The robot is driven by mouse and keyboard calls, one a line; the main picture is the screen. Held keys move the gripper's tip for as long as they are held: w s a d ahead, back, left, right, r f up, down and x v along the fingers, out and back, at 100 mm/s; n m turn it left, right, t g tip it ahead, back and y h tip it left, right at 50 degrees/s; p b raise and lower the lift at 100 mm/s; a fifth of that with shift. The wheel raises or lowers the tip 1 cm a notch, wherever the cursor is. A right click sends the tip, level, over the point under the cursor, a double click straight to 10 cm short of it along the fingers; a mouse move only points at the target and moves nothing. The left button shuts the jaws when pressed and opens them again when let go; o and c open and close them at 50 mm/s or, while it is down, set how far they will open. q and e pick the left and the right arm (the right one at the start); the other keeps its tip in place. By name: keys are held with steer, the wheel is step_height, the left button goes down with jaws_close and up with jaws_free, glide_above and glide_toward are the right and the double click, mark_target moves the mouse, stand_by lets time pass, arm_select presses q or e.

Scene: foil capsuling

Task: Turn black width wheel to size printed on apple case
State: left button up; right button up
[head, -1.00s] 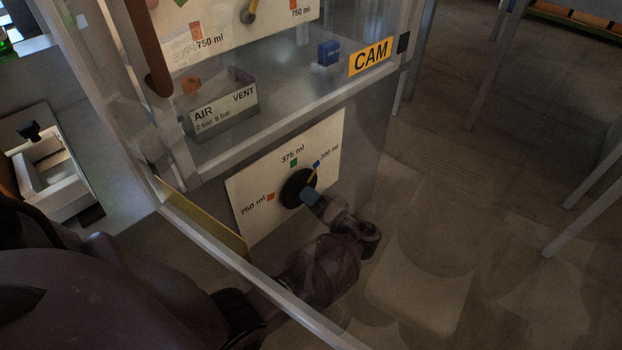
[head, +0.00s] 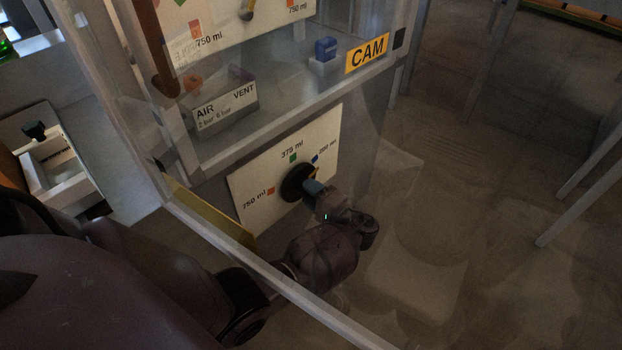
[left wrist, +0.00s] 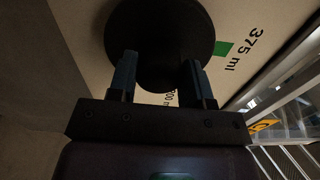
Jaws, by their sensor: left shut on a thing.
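The black width wheel (head: 297,183) sits on a pale lower panel (head: 250,205) behind clear guarding. Around it are an orange 750 ml mark, a green 375 ml mark and a blue 200 ml mark. A small yellow pointer (head: 317,173) shows at the wheel's right edge, towards the blue mark; the gripper partly hides it. My left gripper (head: 312,189) is shut on the wheel. In the left wrist view its two fingers (left wrist: 158,78) straddle the wheel (left wrist: 160,30), with the green mark beside it. I cannot make out an apple case. My right gripper is not in view.
A white tray (head: 60,175) stands at left. Floor at right is open.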

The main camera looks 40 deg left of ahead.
arm_select(q)
steer(key=o, duration=0.9)
steer(key=shift+d, duration=0.1)
steer(key=d, duration=0.3)
steer(key=s+d, duration=0.1)
steer(key=d, duration=0.6)
steer(key=shift+s+d, duration=0.25)
steer(key=shift+d, duration=0.05)
steer(key=shift+a, duration=0.1)
